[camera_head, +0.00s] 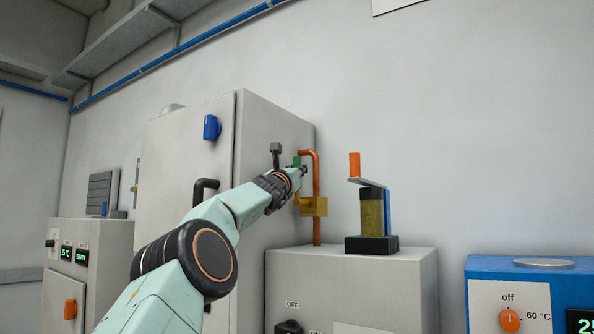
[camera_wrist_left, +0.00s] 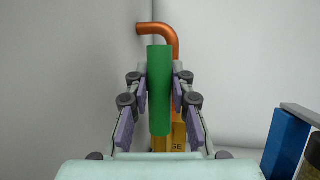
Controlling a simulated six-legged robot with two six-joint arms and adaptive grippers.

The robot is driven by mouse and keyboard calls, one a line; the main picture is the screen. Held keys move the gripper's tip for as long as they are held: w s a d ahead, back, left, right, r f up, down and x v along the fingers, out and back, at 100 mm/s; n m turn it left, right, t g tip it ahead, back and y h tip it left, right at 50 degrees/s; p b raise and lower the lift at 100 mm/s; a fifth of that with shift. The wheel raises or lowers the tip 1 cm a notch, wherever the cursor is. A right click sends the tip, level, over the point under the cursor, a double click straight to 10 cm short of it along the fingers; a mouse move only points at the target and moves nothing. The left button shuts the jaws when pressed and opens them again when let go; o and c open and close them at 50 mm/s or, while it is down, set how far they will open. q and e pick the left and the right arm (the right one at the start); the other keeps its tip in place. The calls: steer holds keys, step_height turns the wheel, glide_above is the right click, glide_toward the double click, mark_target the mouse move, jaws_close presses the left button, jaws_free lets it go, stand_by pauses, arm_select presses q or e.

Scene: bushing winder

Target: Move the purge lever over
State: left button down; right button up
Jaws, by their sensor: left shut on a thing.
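The purge lever is a green bar (camera_wrist_left: 160,90), upright in the left wrist view, in front of a copper pipe (camera_wrist_left: 157,29) and a yellow valve block (camera_wrist_left: 178,137) with partly hidden lettering. In the head view only a small green part of the lever (camera_head: 297,161) shows above my gripper, with the yellow block (camera_head: 318,207) below it on the copper pipe (camera_head: 317,175). My left gripper (camera_head: 302,172) is shut on the lever, with its purple pads on both sides of it. My right gripper is in neither view.
A tall grey cabinet (camera_head: 262,110) with a blue knob (camera_head: 211,127) and dark handle stands beside my left arm. A crank-topped device (camera_head: 371,208) stands right of the pipe on a grey box (camera_head: 370,280). A blue unit (camera_head: 480,265) with an orange dial is at far right.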

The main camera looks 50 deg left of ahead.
arm_select(q)
steer(key=shift+s+r, duration=0.2)
steer(key=shift+r, duration=0.2)
steer(key=c, duration=1.5)
jaws_free()
steer(key=shift+w, duration=0.1)
steer(key=o, duration=0.4)
steer(key=shift+w+a+f, duration=0.15)
steer(key=shift+w+f, duration=0.1)
steer(key=shift+f, duration=0.15)
steer(key=shift+c, duration=0.2)
steer(key=shift+s, duration=0.1)
